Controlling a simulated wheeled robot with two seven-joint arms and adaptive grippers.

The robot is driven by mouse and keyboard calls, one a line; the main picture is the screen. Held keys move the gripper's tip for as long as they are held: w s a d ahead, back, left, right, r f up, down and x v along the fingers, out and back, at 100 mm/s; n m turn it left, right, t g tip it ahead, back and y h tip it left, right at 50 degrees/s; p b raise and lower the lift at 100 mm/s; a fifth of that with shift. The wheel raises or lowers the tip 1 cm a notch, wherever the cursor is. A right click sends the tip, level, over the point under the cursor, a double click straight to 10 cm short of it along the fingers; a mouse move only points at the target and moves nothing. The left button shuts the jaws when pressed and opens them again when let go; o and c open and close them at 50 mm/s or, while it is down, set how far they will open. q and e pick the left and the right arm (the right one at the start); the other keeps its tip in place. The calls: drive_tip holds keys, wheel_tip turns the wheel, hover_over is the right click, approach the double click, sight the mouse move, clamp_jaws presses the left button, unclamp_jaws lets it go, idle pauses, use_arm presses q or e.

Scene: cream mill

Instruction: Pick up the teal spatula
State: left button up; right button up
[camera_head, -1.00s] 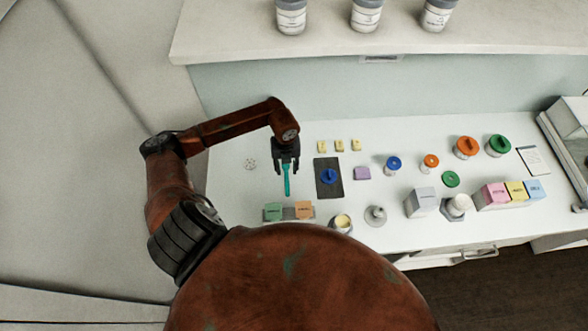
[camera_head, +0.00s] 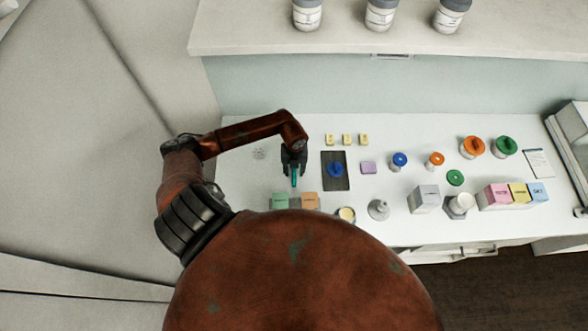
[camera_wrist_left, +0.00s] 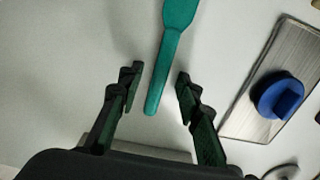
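The teal spatula (camera_wrist_left: 165,60) lies on the white counter in the left wrist view, its handle end between the two open fingers of my left gripper (camera_wrist_left: 157,92). The fingers stand apart on both sides of the handle with a gap on each side. In the head view the spatula (camera_head: 294,178) shows just below my left gripper (camera_head: 294,168), partly hidden by it. Whether the gripper has come down to counter height is hard to tell. My right gripper is not in view.
A dark tray (camera_head: 343,184) with a blue lid (camera_head: 335,169) lies just right of the spatula. A green block (camera_head: 280,201) and an orange block (camera_head: 310,200) stand nearer to me. Yellow blocks (camera_head: 347,139) lie behind. The counter to the left (camera_head: 240,180) is mostly clear.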

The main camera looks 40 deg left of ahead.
use_arm(q)
drive_tip(key=shift+s, duration=0.1)
drive_tip(key=c, duration=0.8)
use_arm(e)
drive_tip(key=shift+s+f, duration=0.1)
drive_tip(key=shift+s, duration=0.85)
use_arm(q)
drive_tip(key=shift+r, duration=0.15)
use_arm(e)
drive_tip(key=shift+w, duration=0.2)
